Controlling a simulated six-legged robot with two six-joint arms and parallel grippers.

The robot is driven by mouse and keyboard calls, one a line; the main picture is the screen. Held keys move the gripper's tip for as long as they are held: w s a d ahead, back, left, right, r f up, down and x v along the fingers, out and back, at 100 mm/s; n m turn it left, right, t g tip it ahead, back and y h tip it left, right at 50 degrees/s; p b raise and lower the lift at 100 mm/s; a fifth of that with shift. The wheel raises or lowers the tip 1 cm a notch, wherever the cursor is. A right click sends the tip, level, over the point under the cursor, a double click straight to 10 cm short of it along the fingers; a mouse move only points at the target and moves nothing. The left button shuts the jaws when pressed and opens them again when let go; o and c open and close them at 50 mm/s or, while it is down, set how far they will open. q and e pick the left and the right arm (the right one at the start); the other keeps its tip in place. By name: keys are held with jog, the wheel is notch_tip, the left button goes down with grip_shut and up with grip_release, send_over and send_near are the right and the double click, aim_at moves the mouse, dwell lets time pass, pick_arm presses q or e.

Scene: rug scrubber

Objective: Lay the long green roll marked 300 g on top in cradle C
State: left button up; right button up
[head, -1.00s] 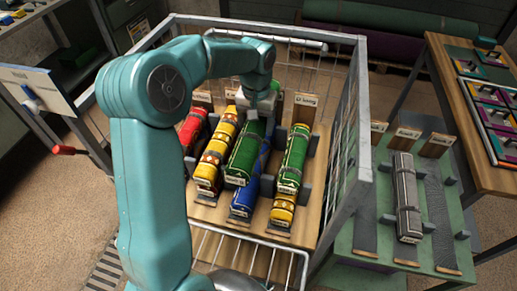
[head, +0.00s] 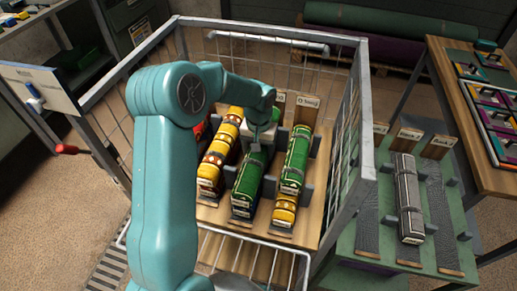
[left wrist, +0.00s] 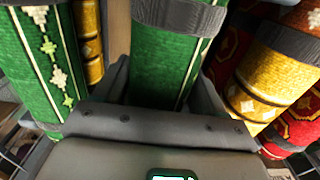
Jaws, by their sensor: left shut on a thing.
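A long green roll (head: 247,186) with dark bands lies lengthwise in the middle of the wire cart, over where a blue roll was visible; the blue one is now hidden. My left gripper (head: 261,143) is shut on this roll near its far end. The left wrist view shows the held green roll (left wrist: 170,60) between the fingers (left wrist: 165,98). Another green roll (head: 296,158), patterned, lies to the right on top of a yellow roll (head: 285,211). I cannot read a 300 g mark or a cradle letter C. My right gripper is not in view.
A yellow-red roll (head: 218,155) lies left of the held roll, with a red roll partly hidden by my arm. The cart's metal rim (head: 362,115) stands around them. To the right, a green stand (head: 350,240) has a grey roll (head: 409,200) between two bare dark strips.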

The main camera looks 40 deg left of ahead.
pick_arm(q)
jog(key=o, duration=1.3)
jog(key=shift+f, duration=0.15)
notch_tip(320, 180, up, 12)
jog(key=shift+r+p, duration=0.25)
jog(key=shift+p, duration=0.25)
